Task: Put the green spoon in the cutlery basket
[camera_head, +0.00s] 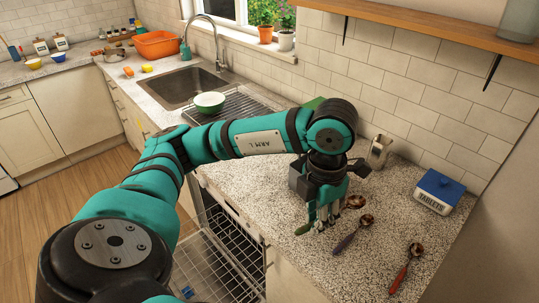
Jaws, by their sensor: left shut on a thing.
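The green spoon (303,229) lies at the counter's front edge. Its green handle end shows left of my left gripper's fingers, and a metal bowl that looks like its other end shows on the right. My left gripper (325,217) points down at the counter and is shut on the green spoon; its fingers hide the middle. Whether the spoon touches the counter is hard to tell. I cannot make out the cutlery basket clearly; the open dishwasher rack (215,262) is below the counter, partly hidden by my arm. My right gripper is not in view.
A purple-handled spoon (345,243) and a red-handled spoon (400,278) lie right of the gripper. A blue-lidded tablets box (439,189) stands by the wall. A green-and-white bowl (209,101) sits on the drying rack by the sink (182,86).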

